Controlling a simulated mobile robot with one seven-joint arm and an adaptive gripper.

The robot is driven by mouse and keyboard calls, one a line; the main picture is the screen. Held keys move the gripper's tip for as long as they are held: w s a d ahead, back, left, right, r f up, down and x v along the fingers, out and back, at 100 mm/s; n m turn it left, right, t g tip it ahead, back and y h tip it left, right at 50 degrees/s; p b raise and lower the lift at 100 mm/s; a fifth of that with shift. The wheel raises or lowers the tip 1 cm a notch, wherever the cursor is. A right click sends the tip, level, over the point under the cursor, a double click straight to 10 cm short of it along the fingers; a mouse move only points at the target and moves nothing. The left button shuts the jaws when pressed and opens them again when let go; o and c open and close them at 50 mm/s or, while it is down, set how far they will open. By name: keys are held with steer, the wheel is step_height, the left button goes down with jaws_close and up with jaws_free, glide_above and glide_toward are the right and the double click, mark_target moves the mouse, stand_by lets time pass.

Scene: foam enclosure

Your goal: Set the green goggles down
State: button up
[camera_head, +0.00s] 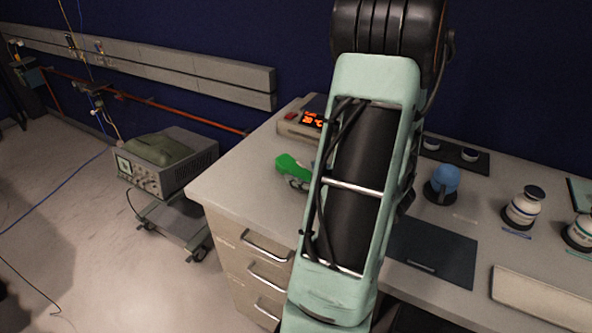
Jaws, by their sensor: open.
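The green goggles (289,165) are on the left part of the grey countertop (232,187), in front of a device with a lit orange display. Their right side is hidden behind my arm, and a greyish lens part shows at their lower edge. My mint-green arm link fills the middle of the view and blocks what lies behind it. My gripper does not show, so I cannot tell whether it is touching the goggles.
The display device (299,123) stands behind the goggles. A blue item (443,181), a dark mat (432,252) and white jars (523,207) lie right of my arm. An oscilloscope (168,165) sits on a low cart at left. The counter's left front corner is clear.

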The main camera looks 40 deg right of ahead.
steer(key=v, duration=0.6)
steer(key=shift+s+r, duration=0.1)
steer(key=shift+s, duration=0.2)
